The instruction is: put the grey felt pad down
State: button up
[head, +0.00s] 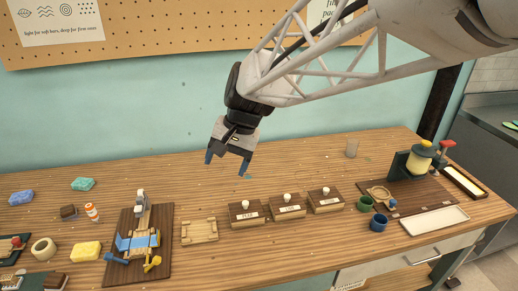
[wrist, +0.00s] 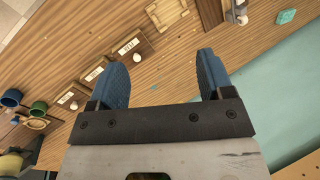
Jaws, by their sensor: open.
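My gripper (head: 227,166) hangs in the air in front of the teal wall, above the back of the wooden table. Its two blue fingers are apart, and nothing shows between them. In the wrist view the gripper (wrist: 162,60) is also open and empty, with bare tabletop beyond the fingers. I cannot make out a grey felt pad in either view.
Three knobbed wooden blocks (head: 287,206) stand mid-table, beside a slatted wooden tray (head: 199,230). A clamp jig on a dark board (head: 122,270) is at left, near a yellow sponge (head: 86,251). Cups (head: 379,222), a white tray (head: 435,219) and a press (head: 411,165) are at right. The table's back is mostly clear.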

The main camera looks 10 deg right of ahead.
jog(key=s+d+f+n+t+h, duration=0.1)
jog(key=s+d+h, duration=0.1)
jog(key=s+d, duration=0.4)
jog(key=s+d+f+n+t+h, duration=0.1)
jog(key=s+d+n+h, duration=0.1)
jog(key=s+d, duration=0.5)
jog(key=s, duration=0.5)
jog(key=shift+s+d+n, duration=0.25)
jog(key=shift+s+n, duration=0.05)
jog(key=shift+s, duration=0.05)
